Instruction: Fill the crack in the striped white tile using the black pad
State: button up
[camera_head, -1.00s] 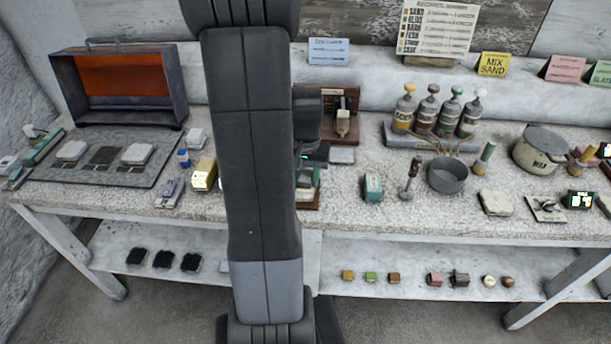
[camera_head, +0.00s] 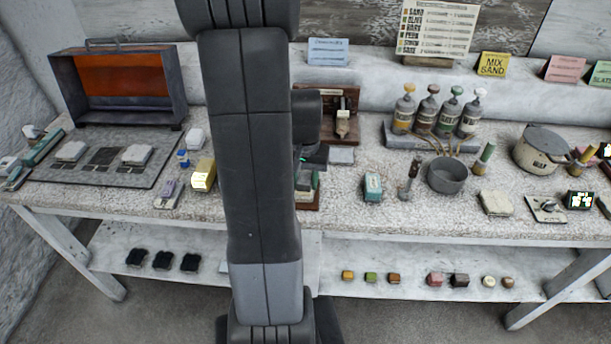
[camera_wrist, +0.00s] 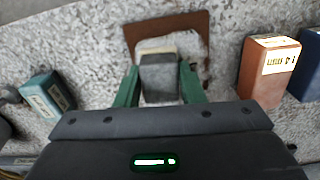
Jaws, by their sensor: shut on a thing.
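My gripper (camera_wrist: 160,85) shows green fingers in the wrist view, shut on a dark grey block (camera_wrist: 160,75). The block is over a pale patch inside a brown frame (camera_wrist: 135,32); I cannot tell whether it touches. I cannot tell whether this block is the black pad. In the head view my arm hides most of my gripper (camera_head: 308,162). Several black pads (camera_head: 163,260) sit on the lower shelf.
A teal block (camera_wrist: 47,93) lies left of my gripper and an orange labelled block (camera_wrist: 268,65) lies to its right in the wrist view. A grey bowl (camera_head: 446,176), bottles (camera_head: 426,112) and a lidded pot (camera_head: 540,150) crowd the table's right half.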

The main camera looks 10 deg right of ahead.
jog(key=shift+s+a, duration=0.15)
jog(key=shift+s, duration=0.2)
jog(key=shift+w+d+p, duration=0.15)
jog(key=shift+w+d, duration=0.15)
jog(key=shift+w, duration=0.45)
jog(key=shift+w+d+p, duration=0.15)
jog(key=shift+w+d, duration=0.1)
jog(key=shift+w, duration=0.45)
jog(key=shift+s, duration=0.1)
jog(key=shift+s+a+b, duration=0.15)
jog(key=shift+s+a, duration=0.15)
jog(key=shift+s, duration=0.4)
jog(key=shift+s+a+b, duration=0.15)
jog(key=shift+s+a, duration=0.1)
jog(key=shift+s, duration=0.45)
jog(key=shift+w+d+r+p, duration=0.25)
jog(key=shift+w+r+p, duration=0.45)
jog(key=shift+w+p, duration=0.05)
